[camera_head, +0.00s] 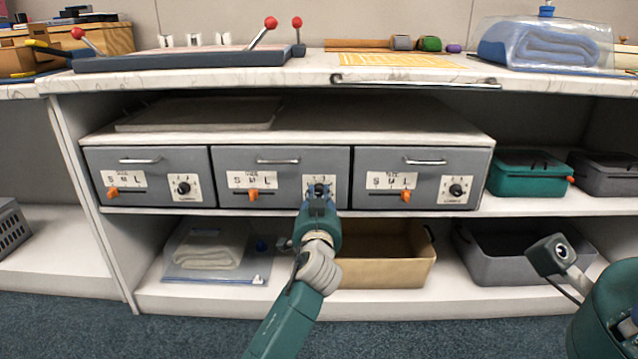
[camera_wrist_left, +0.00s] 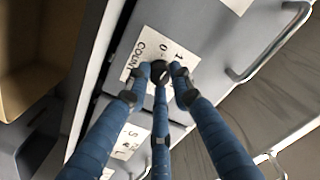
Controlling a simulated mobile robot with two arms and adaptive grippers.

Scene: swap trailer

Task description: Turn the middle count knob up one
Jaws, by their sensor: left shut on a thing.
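The middle drawer (camera_head: 282,160) is grey, with an S M L slider with an orange tab (camera_head: 253,195) and a white plate with the count knob (camera_head: 318,189) at its right. My left gripper (camera_head: 319,187) reaches up to this knob from below and is shut on it. In the left wrist view, the dark fingertips (camera_wrist_left: 160,74) close around the black knob, over a white label (camera_wrist_left: 143,48) reading COUNT, with 1 and 0 visible. The fingers hide most of the knob and its pointer.
Left (camera_head: 183,189) and right (camera_head: 457,190) count knobs sit on the neighbouring drawers. A tan bin (camera_head: 385,262) and grey bin (camera_head: 520,262) stand on the shelf below. The counter edge (camera_head: 300,82) overhangs above.

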